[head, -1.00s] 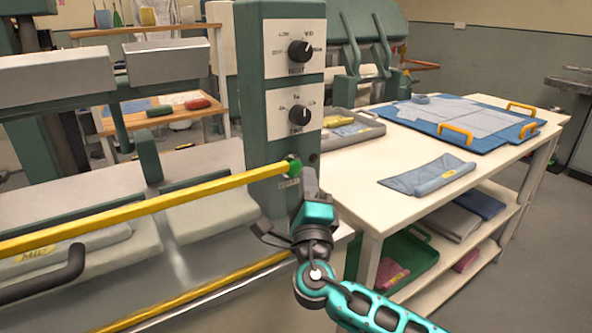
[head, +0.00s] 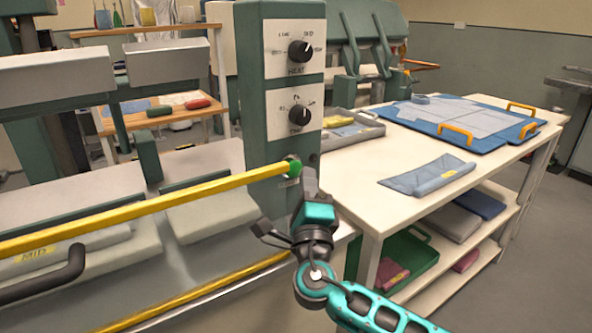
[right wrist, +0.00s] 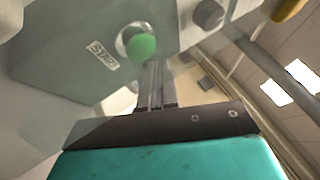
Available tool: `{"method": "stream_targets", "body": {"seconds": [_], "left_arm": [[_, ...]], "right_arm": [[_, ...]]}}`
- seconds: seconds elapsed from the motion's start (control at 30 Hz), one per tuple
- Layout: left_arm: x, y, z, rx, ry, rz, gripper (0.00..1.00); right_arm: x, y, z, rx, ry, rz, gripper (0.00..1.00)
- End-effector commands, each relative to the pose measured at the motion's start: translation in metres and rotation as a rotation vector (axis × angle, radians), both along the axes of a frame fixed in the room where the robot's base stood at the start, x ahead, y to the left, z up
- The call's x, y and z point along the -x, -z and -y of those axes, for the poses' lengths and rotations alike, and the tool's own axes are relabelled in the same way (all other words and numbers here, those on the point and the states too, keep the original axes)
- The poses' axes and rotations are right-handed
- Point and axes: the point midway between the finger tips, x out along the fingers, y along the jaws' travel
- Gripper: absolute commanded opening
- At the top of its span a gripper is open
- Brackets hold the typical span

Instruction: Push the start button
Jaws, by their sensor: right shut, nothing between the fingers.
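The green start button (head: 294,168) is on the front of the dark green control post (head: 282,207), below two black dials. In the right wrist view the round green button (right wrist: 141,46) sits in a pale ring, with a START label (right wrist: 102,54) beside it. My right gripper (head: 308,174) is shut and empty, its tips at the button's right edge in the head view. In the right wrist view the fingers (right wrist: 153,70) end just below the button; whether they touch it I cannot tell. My left gripper is not in view.
A yellow bar (head: 150,208) runs across the press, its right end near the button. A white table (head: 356,180) with folded blue cloth (head: 428,175) and a blue board (head: 452,138) stands at the right. A green bin (head: 416,258) is on its lower shelf.

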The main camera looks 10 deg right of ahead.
Motion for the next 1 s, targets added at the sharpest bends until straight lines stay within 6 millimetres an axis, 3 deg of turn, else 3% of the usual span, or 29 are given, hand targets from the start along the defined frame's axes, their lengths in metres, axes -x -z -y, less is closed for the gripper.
{"method": "stream_targets", "body": {"seconds": [1.0], "left_arm": [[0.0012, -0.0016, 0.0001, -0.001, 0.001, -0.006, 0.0]], "right_arm": [[-0.0083, -0.0007, -0.003, 0.0, 0.001, 0.001, 0.0]]}}
